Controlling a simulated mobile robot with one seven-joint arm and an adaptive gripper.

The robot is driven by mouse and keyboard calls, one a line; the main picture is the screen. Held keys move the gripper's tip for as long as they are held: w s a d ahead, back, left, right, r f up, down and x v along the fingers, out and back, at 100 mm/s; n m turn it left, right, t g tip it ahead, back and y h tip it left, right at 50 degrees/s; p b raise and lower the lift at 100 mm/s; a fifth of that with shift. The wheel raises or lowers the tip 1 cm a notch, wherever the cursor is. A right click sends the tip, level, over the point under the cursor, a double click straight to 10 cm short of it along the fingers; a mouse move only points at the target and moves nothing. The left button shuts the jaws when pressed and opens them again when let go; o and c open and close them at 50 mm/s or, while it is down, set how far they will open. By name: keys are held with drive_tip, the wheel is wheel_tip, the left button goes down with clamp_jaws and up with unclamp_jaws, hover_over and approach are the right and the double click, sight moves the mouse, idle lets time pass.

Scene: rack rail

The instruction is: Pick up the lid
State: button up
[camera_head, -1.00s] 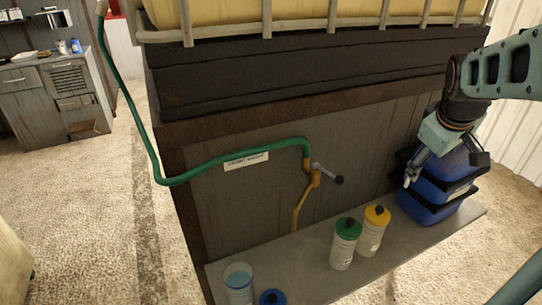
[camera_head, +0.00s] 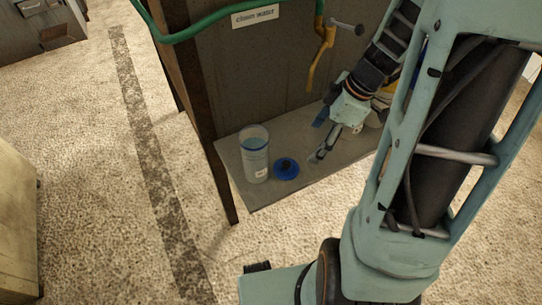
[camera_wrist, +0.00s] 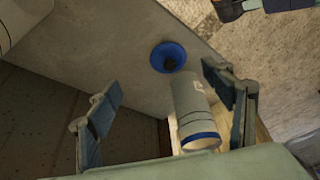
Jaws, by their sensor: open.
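The blue lid (camera_head: 286,168) with a dark knob lies on the grey shelf (camera_head: 262,195), right of an open, clear-white bottle (camera_head: 254,158). The lid also shows in the wrist view (camera_wrist: 168,57), upper middle, beyond the fingertips. The blue-rimmed bottle (camera_wrist: 188,100) shows below it, near the right finger. My gripper (camera_head: 321,136) is open and empty, to the right of the lid and apart from it. In the wrist view my gripper's fingers (camera_wrist: 165,100) are spread wide. The distance between fingers and lid is hard to judge.
A hose with an orange spout (camera_head: 321,62) hangs from the tank stand's dark panel (camera_head: 255,80) behind the shelf. My arm hides the shelf's right part, where a bottle with yellow shows partly. The floor in front is clear.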

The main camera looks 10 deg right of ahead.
drive_tip(key=a+f, duration=0.2)
drive_tip(key=b, duration=0.1)
hover_over(288, 163)
drive_tip(key=s+d, duration=0.1)
drive_tip(key=d, duration=0.2)
drive_tip(key=shift+n+y, duration=0.4)
drive_tip(key=f, duration=0.4)
drive_tip(key=shift+s+a, duration=0.1)
drive_tip(key=shift+a, duration=0.15)
drive_tip(key=x, duration=0.5)
drive_tip(key=shift+w+a+f, duration=0.25)
drive_tip(key=shift+w, duration=0.05)
drive_tip(key=c, duration=1)
drive_tip(key=shift+r, duration=0.15)
